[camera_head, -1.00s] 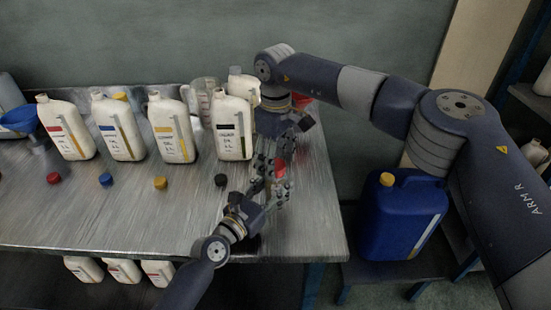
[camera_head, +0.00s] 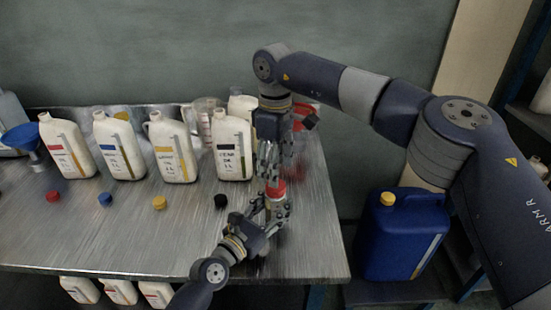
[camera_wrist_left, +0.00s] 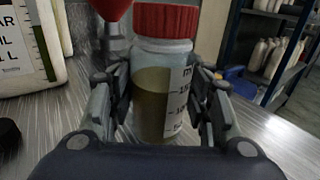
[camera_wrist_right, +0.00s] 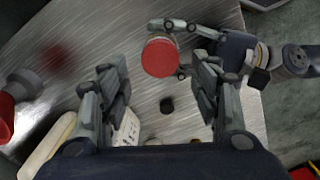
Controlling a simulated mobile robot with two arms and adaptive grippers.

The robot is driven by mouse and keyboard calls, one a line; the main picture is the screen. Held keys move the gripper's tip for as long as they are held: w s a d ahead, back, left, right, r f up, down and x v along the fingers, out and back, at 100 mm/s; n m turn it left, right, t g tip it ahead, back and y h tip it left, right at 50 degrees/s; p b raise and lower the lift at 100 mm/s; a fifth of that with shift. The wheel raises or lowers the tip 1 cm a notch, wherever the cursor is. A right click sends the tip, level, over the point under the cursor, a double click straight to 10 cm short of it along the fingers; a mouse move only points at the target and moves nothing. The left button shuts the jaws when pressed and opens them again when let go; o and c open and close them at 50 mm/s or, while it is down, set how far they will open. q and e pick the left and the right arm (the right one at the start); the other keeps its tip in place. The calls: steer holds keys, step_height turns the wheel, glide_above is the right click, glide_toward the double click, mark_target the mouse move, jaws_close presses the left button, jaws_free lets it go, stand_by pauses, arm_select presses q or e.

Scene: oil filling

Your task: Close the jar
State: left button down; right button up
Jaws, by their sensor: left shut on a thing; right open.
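A clear jar (camera_wrist_left: 152,103) holds dark yellow-green oil and has printed marks on its side. A red lid (camera_wrist_left: 166,20) sits on top of the jar; I cannot tell how tightly. My left gripper (camera_wrist_left: 167,125) is shut around the jar body, with a finger on each side. In the head view the jar stands upright near the table's right side, with its red lid (camera_head: 275,188) showing. My right gripper (camera_wrist_right: 160,82) is open and points down above the lid. In the right wrist view the lid (camera_wrist_right: 160,57) lies between and slightly beyond its fingers.
White bottles, one with a black label (camera_head: 233,150), stand in a row left of the jar. Loose caps, including a black one (camera_head: 221,201), lie before them. A red funnel (camera_wrist_left: 112,8) is close behind the jar. A blue canister (camera_head: 400,235) stands right of the table.

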steer(key=n, duration=0.6)
steer(key=shift+r+n, duration=0.2)
steer(key=shift+n, duration=0.1)
steer(key=n, duration=0.4)
steer(key=shift+r+n, duration=0.15)
steer(key=shift+n, duration=0.25)
steer(key=n, duration=0.5)
steer(key=shift+r, duration=0.15)
steer(key=n, duration=0.4)
steer(key=shift+r+n, duration=0.2)
steer(key=shift+n, duration=0.2)
steer(key=n, duration=0.4)
steer(key=shift+r+n, duration=0.15)
steer(key=shift+n, duration=0.25)
steer(key=n, duration=0.4)
steer(key=shift+r+n, duration=0.15)
steer(key=shift+n, duration=0.25)
steer(key=n, duration=0.4)
steer(key=shift+r+n, duration=0.15)
steer(key=shift+n, duration=0.25)
steer(key=n, duration=0.5)
steer(key=shift+r, duration=0.15)
